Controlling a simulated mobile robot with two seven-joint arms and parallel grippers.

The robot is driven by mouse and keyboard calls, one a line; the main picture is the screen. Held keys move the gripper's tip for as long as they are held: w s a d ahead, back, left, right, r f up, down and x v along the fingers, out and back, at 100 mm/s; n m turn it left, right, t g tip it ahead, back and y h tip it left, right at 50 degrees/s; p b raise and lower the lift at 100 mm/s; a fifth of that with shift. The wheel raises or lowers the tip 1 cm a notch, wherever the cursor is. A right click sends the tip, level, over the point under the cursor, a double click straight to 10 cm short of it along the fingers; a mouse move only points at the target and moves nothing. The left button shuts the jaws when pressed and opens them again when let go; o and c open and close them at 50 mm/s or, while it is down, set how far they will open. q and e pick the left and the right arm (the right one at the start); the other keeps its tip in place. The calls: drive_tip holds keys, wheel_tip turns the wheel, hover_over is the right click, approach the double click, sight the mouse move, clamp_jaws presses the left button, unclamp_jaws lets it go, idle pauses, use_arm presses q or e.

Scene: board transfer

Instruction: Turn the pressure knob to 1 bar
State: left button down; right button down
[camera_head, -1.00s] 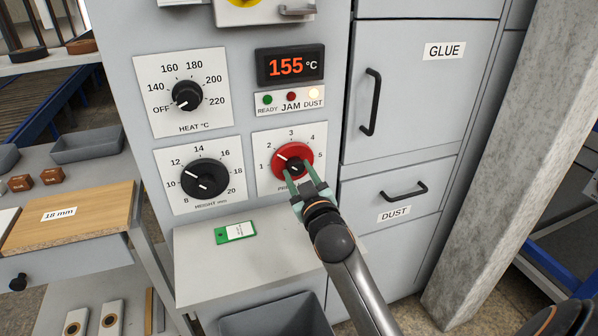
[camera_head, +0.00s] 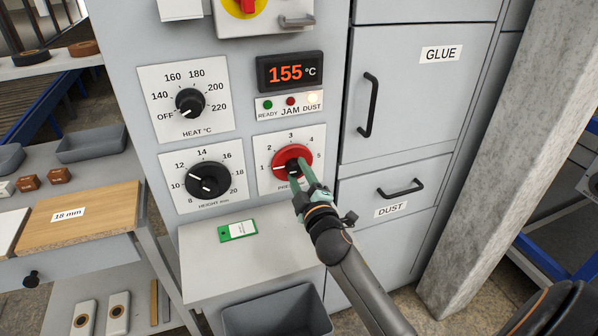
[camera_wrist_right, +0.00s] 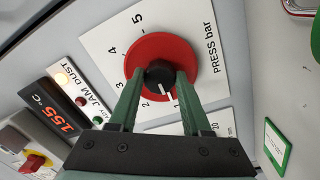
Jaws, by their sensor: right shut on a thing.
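The pressure knob (camera_head: 288,158) is a red disc with a black hub, on a white plate (camera_head: 313,133) marked 1 to 5. Its white pointer line points left, close to the 1 mark. The red disc also shows in the right wrist view (camera_wrist_right: 152,45), where the line points close to the 1. My right gripper (camera_head: 299,178) comes from below right and is shut on the knob's black hub. In the right wrist view its green fingers (camera_wrist_right: 158,78) straddle the hub and hide part of the disc. My left gripper is out of view.
The heat knob (camera_head: 189,102) and height knob (camera_head: 208,180) sit to the left. The display (camera_head: 290,72) reads 155 °C, with the DUST lamp lit. Below is a grey ledge (camera_head: 265,262) with a green tag (camera_head: 238,231). Drawers with black handles (camera_head: 400,188) are at right.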

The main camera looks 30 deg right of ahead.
drive_tip(key=shift+r+n, duration=0.15)
drive_tip(key=shift+n, duration=0.15)
drive_tip(key=c, duration=0.6)
unclamp_jaws()
drive_tip(key=shift+w, duration=0.1)
drive_tip(key=shift+o, duration=1.2)
drive_tip(key=v, duration=1.2)
drive_tip(key=shift+s+b, duration=0.3)
drive_tip(key=shift+f, duration=0.25)
